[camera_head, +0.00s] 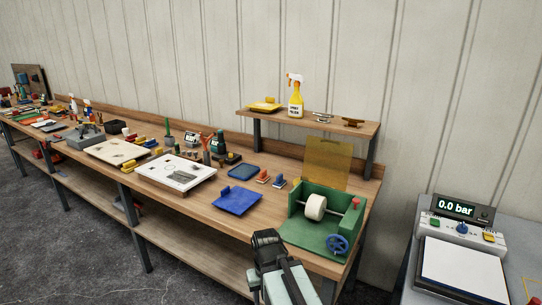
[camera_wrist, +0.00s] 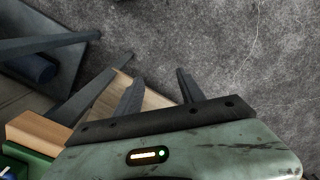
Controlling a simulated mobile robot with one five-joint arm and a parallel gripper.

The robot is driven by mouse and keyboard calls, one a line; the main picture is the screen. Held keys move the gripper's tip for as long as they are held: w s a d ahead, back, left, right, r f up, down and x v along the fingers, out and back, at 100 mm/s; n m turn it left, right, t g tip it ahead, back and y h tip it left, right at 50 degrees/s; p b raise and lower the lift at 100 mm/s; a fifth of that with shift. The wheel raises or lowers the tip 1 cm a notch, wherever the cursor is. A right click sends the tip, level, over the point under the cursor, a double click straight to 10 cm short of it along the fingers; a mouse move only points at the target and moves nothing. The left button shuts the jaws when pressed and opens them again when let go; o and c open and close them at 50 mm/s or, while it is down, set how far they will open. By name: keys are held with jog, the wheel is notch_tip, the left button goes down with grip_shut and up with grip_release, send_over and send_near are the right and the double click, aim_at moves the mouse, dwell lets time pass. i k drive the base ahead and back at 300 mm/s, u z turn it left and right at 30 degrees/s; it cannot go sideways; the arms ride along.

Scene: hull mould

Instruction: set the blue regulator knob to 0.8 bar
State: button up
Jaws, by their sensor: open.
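The blue regulator knob (camera_head: 462,228) sits on the sloped front of a grey control unit (camera_head: 440,224) at the far right of the head view. A display (camera_head: 455,208) above the knob reads 0.0 bar. My gripper (camera_wrist: 158,84) is open and empty in the wrist view, with two dark fingers apart over the grey floor. In the head view my arm shows at the bottom middle, left of the control unit and well apart from the knob. The knob is not in the wrist view.
A green fixture (camera_head: 300,238) with a white roll and a blue handwheel (camera_head: 337,244) stands on the near end of the wooden workbench. A white plate (camera_head: 462,270) lies before the control unit. A floor gap separates the bench from the unit's table.

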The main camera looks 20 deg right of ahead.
aim_at(462, 229)
jog(key=k, duration=0.5)
jog(key=z, duration=1.6)
jog(key=k, duration=0.2)
jog(key=z, duration=0.05)
jog(key=i, duration=0.45)
jog(key=u, duration=0.05)
jog(key=k, duration=1.1)
jog(key=u, duration=0.25)
jog(key=i, duration=1)
jog(key=u, duration=0.15)
